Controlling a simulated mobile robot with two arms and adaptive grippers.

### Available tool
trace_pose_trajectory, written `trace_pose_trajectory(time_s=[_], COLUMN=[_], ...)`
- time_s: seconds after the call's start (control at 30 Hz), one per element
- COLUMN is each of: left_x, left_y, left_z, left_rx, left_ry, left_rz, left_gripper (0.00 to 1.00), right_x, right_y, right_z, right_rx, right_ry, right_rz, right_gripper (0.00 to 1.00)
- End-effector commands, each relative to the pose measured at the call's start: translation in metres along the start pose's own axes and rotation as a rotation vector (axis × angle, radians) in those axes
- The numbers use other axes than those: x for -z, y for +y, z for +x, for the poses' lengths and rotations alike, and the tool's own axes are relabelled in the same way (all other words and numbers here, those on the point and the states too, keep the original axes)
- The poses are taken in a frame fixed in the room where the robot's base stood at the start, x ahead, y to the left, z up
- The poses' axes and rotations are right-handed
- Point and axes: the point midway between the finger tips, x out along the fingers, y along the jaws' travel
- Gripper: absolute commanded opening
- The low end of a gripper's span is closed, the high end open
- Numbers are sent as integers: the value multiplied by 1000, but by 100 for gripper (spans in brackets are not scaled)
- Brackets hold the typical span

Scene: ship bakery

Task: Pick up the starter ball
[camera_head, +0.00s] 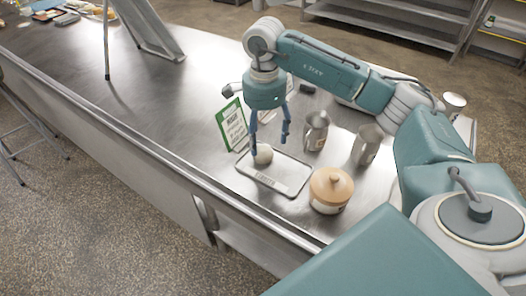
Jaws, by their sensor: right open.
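The starter ball (264,154) is a small pale round ball. It sits at the upper left end of a shallow metal tray (291,181) on the steel counter. My right gripper (268,139) points down just above the ball, with its blue fingers apart. One finger is at the ball's left side and the other is up to its right. I cannot tell whether either finger touches the ball. My left gripper is not in view.
A green-edged card (230,123) stands left of the gripper. Metal jugs (316,131) (366,145) and a lidded tan pot (330,189) stand close on the right. The counter (150,105) is clear to the left, up to a leaning panel (147,28).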

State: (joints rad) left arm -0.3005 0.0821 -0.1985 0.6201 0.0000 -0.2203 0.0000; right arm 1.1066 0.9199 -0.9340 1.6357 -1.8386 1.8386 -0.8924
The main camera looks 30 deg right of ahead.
Motion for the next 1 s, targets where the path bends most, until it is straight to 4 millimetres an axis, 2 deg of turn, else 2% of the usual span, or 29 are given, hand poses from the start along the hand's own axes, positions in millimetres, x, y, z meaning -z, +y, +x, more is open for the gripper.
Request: trace_pose_trajectory(time_s=[0.13, 0.27, 0.4, 0.67, 0.73, 0.93, 1.0], left_x=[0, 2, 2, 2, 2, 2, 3], left_y=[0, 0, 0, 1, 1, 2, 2], left_z=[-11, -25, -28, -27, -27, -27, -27], left_rx=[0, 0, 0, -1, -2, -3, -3], left_ry=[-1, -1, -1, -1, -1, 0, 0], left_rz=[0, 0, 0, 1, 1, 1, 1], left_gripper=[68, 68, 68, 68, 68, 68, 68], right_x=[-1, -2, -2, -2, -2, -2, -2], right_y=[0, -1, -2, -3, -3, -3, -3], right_z=[11, 30, 49, 54, 54, 54, 54], right_rx=[-3, -5, -1, 1, 1, 1, 2], right_ry=[0, -1, -2, -1, -2, -2, -2], right_rz=[0, 1, -1, 0, 0, 0, 0], right_gripper=[69, 69, 69, 69, 61, 21, 18])
